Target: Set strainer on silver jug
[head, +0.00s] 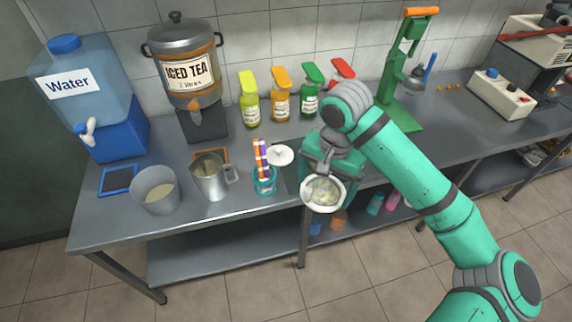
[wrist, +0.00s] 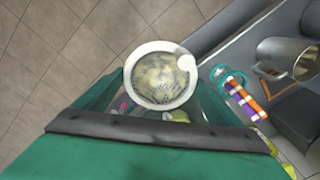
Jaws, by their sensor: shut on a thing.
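The strainer (head: 323,193) is a round white-rimmed sieve with pale, yellowish bits in it. My gripper (head: 325,163) is shut on it and holds it out past the table's front edge. In the wrist view the strainer (wrist: 160,75) shows from above, with its mesh visible. The silver jug (head: 211,177) is a metal pitcher with a handle on its right side, upright on the table to the left of my gripper. The jug also shows at the right of the wrist view (wrist: 284,58). The strainer and jug are apart. My fingertips are largely hidden.
A teal cup with colourful straws (head: 264,180) stands between the jug and strainer. A grey metal bucket (head: 156,191) stands left of the jug. A white round lid-like piece (head: 280,155) lies behind the straws. Syrup bottles (head: 281,103), an iced tea dispenser (head: 187,75) and a water dispenser (head: 85,95) line the back.

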